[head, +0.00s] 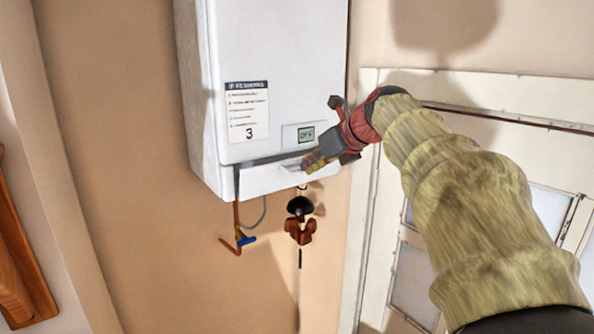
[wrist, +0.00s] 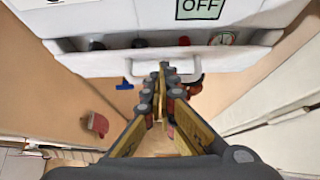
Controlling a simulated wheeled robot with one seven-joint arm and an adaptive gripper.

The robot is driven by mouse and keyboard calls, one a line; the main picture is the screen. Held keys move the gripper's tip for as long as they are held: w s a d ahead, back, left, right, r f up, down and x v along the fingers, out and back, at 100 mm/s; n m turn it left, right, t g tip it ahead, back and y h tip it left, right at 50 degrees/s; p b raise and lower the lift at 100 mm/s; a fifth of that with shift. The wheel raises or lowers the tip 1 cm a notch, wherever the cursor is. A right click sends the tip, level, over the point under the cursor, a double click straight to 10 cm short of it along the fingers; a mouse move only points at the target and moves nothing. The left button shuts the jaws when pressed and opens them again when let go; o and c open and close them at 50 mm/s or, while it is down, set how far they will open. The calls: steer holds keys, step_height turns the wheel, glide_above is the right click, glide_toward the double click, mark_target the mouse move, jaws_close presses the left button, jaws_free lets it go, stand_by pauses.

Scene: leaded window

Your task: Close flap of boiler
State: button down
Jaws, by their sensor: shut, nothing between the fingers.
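The white boiler (head: 285,60) hangs on the wall, with an "OFF" display (head: 306,134) low on its front. Its flap (head: 262,181) is the bottom front panel. In the wrist view a dark gap shows between the boiler body (wrist: 130,14) and the flap (wrist: 100,64), so the flap stands partly open. A pale handle (wrist: 228,66) sticks out from the flap. My gripper (head: 312,162) is shut and empty, with its fingertips in front of the flap by the handle. The wrist view shows the fingertips (wrist: 163,68) overlapping the flap's edge; I cannot tell whether they touch.
Dark and red knobs and a round gauge (wrist: 222,38) show inside the gap. A pipe with a blue valve lever (head: 246,241) and a black and brown fitting (head: 300,220) hang below the boiler. A white paned window or door (head: 480,100) stands right.

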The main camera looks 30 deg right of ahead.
steer(key=shift+w+r+g, duration=0.25)
steer(key=shift+w+g, duration=0.25)
steer(key=shift+g, duration=0.05)
steer(key=shift+w+r+g, duration=0.2)
steer(key=shift+w+g, duration=0.3)
steer(key=shift+g, duration=0.05)
steer(key=shift+d, duration=0.1)
